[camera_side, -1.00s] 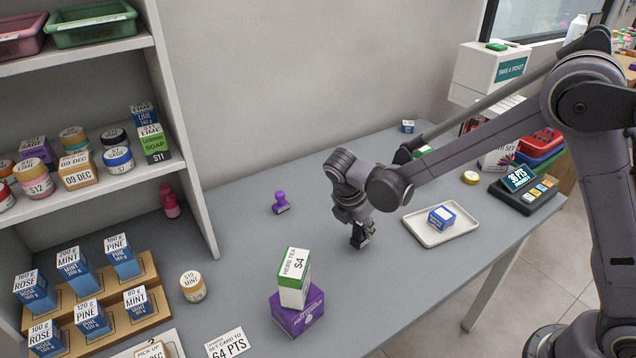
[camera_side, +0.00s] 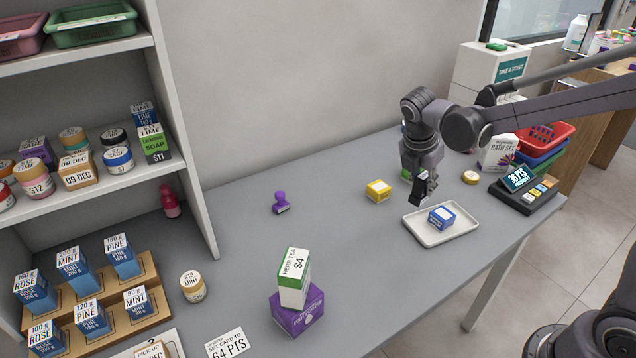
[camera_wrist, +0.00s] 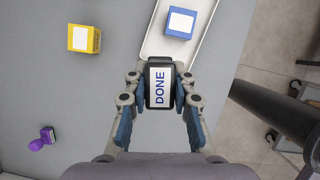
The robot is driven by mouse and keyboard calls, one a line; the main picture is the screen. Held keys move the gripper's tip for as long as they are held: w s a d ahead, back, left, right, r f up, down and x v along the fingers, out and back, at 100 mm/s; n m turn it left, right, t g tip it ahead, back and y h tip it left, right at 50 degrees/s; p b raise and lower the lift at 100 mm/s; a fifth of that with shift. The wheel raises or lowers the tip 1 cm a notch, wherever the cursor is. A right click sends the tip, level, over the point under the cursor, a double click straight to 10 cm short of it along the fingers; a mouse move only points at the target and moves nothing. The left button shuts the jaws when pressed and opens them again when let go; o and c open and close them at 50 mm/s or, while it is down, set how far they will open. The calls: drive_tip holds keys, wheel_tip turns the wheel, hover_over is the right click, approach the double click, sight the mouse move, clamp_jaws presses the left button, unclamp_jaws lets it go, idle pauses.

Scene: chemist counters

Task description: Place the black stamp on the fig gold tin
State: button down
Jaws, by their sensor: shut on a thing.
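My gripper (camera_side: 421,192) is shut on the black stamp (camera_wrist: 148,86), whose "DONE" label faces the wrist camera. It holds the stamp raised near the back left edge of the white tray. A squarish gold-yellow block or tin (camera_side: 379,190) with a pale top label stands on the counter left of my gripper; it also shows at the upper left of the wrist view (camera_wrist: 77,48). A small round gold tin (camera_side: 471,178) stands beyond the tray. I cannot read either label, so I cannot tell which is the fig one.
The white tray (camera_side: 413,225) holds a blue box (camera_side: 441,217). A purple stamp (camera_side: 281,202) stands at left on the counter. A green-and-white herb tea box (camera_side: 293,278) sits on a purple box (camera_side: 298,310). A payment terminal (camera_side: 525,191) is at right. The middle counter is clear.

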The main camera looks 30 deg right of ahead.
drive_tip(key=s+d+r+m, duration=0.1)
drive_tip(key=s+d, duration=0.1)
drive_tip(key=d, duration=1.6)
drive_tip(key=s+d+r+m, duration=0.1)
drive_tip(key=s+d, duration=0.2)
drive_tip(key=d, duration=1.5)
hover_over(472, 175)
drive_tip(key=shift+g, duration=0.4)
wheel_tip(472, 175, down, 7)
drive_tip(key=shift+r, duration=0.1)
drive_tip(key=shift+f, duration=2.05)
drive_tip(key=shift+f, duration=0.15)
drive_tip(key=c, duration=1.1)
unclamp_jaws()
